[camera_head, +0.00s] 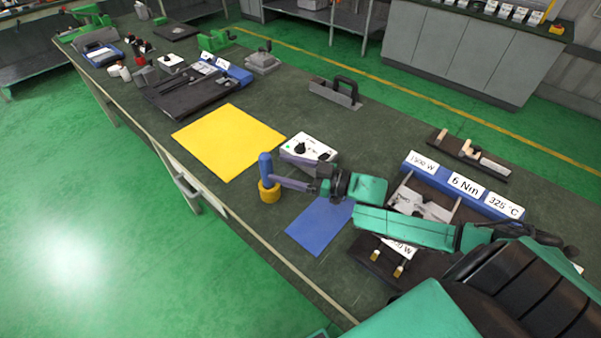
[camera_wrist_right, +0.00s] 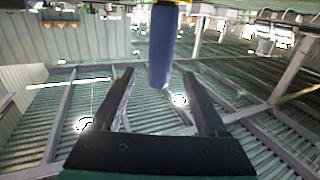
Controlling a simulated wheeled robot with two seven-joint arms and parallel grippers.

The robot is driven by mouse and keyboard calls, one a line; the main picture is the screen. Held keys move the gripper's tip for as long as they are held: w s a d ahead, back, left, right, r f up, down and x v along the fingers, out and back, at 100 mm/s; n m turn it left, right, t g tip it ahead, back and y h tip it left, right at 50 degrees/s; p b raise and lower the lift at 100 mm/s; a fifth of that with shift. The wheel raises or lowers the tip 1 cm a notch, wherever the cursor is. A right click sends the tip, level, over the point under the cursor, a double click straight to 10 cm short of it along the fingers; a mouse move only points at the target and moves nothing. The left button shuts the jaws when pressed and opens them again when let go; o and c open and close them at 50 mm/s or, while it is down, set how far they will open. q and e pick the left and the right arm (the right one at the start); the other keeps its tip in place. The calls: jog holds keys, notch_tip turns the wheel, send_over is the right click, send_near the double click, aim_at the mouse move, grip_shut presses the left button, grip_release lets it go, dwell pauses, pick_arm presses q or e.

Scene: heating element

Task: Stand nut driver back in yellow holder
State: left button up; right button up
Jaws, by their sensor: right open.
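The nut driver's blue handle (camera_head: 265,163) stands upright in the yellow holder (camera_head: 269,192) near the table's front edge. Its shaft is hidden. My right gripper (camera_head: 277,181) reaches in from the right, level with the handle's lower part. In the right wrist view the open fingers (camera_wrist_right: 156,74) lie on either side of the blue handle (camera_wrist_right: 162,45), with gaps between them and it. Part of the yellow holder shows at that view's top edge. My left gripper is not in view.
A yellow mat (camera_head: 228,140) lies left of the holder and a blue mat (camera_head: 318,226) to its right. A white box with a black knob (camera_head: 308,148) stands just behind my gripper. Labelled blue racks (camera_head: 462,190) stand at the right, near my arm.

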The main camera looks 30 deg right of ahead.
jog(key=shift+v, duration=2.6)
